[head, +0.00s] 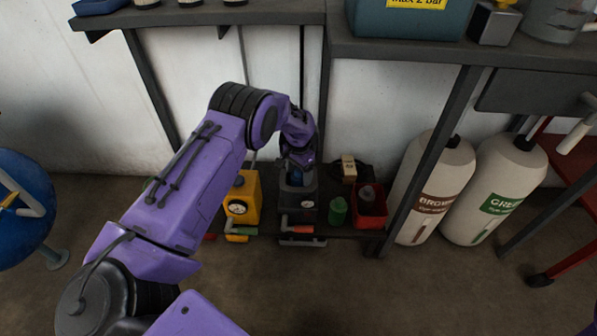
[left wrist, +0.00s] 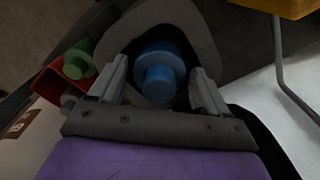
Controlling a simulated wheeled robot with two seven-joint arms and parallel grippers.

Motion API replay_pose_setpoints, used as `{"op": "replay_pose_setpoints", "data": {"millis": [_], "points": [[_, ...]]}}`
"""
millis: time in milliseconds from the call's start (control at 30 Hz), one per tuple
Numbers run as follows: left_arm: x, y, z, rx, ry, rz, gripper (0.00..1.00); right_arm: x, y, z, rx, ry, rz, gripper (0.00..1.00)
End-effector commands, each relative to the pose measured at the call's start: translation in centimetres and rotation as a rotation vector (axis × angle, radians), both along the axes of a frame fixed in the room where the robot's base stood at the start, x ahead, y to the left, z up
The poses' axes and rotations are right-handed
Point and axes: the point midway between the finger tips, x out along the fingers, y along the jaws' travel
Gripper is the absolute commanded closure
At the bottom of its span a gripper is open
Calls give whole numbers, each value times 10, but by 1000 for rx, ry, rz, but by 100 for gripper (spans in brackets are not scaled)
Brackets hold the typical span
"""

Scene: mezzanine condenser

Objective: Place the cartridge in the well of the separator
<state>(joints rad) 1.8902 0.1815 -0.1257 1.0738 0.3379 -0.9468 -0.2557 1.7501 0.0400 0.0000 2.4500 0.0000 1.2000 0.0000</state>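The blue cartridge (left wrist: 160,68) shows in the left wrist view as a wide cylinder with a narrower knob towards me. It sits inside the dark, rounded opening of the grey separator (left wrist: 200,25); how deep it is seated I cannot tell. My left gripper (left wrist: 160,82) has its two fingers apart, one on each side of the cartridge, with small gaps visible. In the head view the left gripper (head: 298,160) is above the dark grey separator (head: 298,205), and a bit of the blue cartridge (head: 296,179) shows beneath it. My right gripper is out of view.
On the low shelf, a yellow unit (head: 242,200) stands left of the separator. A green cylinder (head: 338,211) and a red bin (head: 371,212) holding a grey piece stand right. Table legs and tall white gas cylinders (head: 437,185) bound the right side. A worktop overhangs the shelf.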

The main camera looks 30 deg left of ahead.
Motion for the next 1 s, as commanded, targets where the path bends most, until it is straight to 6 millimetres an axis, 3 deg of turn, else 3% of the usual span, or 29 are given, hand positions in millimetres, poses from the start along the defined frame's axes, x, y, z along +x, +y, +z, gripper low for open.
{"op": "replay_pose_setpoints", "data": {"millis": [167,267,500,700,1000], "points": [[0,0,1,1,2,-1,11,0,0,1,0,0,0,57],[0,0,12,2,1,-2,11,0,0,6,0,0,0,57],[1,0,75,1,-2,-2,11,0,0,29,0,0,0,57],[0,0,118,0,0,-1,11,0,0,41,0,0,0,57],[0,0,133,0,2,-1,11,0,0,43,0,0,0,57]]}}
